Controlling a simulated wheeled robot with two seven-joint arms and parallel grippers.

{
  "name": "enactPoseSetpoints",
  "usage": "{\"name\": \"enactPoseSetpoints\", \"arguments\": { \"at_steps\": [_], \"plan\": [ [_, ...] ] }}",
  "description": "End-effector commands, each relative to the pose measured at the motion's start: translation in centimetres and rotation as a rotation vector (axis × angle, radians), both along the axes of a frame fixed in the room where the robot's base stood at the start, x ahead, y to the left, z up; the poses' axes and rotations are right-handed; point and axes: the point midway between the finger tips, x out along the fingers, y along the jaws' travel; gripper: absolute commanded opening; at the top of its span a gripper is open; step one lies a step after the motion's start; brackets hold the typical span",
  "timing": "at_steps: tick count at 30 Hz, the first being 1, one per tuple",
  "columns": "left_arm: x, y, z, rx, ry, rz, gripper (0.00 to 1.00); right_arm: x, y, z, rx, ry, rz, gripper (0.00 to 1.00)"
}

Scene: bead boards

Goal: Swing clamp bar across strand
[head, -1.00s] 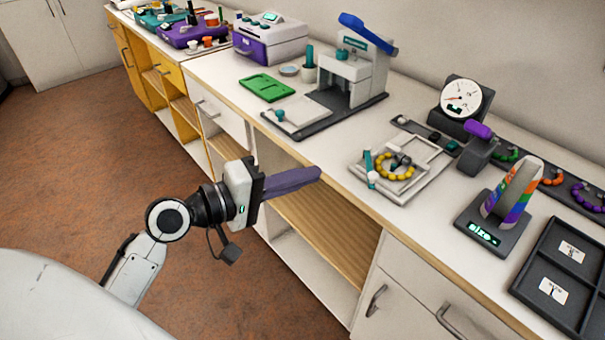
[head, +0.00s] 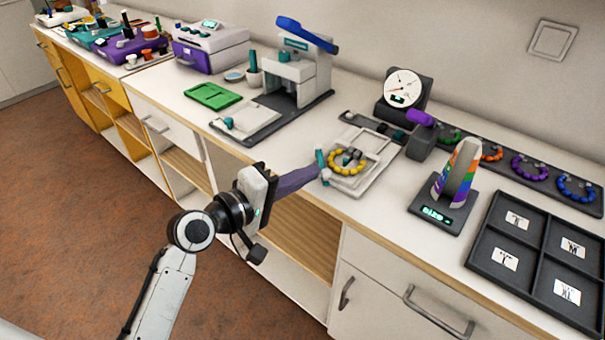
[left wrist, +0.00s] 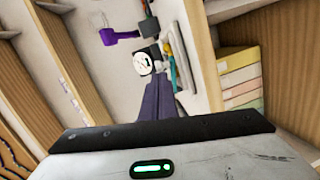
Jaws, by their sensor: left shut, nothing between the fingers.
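The white bead board (head: 381,172) lies near the counter's front edge in the head view. A strand of yellow beads (head: 332,168) forms a ring on it, around small dark parts. A teal upright piece (head: 320,158), perhaps the clamp bar's handle, stands at the board's left front corner. My left gripper (head: 317,173) is shut and empty, its purple fingers pointing right with their tips beside the teal piece's foot. I cannot tell whether they touch. In the left wrist view the shut fingers (left wrist: 160,100) point at the counter; the strand is not clear there. My right gripper is out of view.
A white press with a blue lever (head: 307,34) stands behind left, near a green tray (head: 213,96). A dial gauge (head: 403,88), a purple-handled tool (head: 420,118) and a rainbow cone on a size stand (head: 458,178) are right of the board. A dark sorting tray (head: 540,250) lies front right.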

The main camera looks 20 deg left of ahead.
Motion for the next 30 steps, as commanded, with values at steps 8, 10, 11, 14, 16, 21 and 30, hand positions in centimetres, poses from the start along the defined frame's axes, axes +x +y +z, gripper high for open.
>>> {"name": "enactPoseSetpoints", "arguments": {
  "at_steps": [8,10,11,14,16,21,30],
  "plan": [
    [0.0,-0.7,0.2,0.000,0.001,-0.001,0.00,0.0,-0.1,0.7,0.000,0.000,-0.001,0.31],
    [0.1,-1.1,0.3,-0.001,0.001,-0.002,0.00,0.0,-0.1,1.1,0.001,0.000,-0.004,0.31],
    [0.1,-1.4,0.3,-0.001,0.002,-0.003,0.00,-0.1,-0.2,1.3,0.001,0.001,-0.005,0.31],
    [0.4,-2.3,0.4,0.000,0.002,-0.003,0.00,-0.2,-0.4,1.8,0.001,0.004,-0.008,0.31],
    [0.6,-3.0,0.4,-0.001,0.002,-0.002,0.00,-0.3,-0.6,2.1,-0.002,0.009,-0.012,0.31],
    [1.4,-4.8,0.4,-0.001,0.002,-0.002,0.00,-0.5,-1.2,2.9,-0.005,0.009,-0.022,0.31],
    [3.2,-7.4,0.3,-0.001,-0.001,-0.001,0.00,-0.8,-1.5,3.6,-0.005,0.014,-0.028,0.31]
  ]
}}
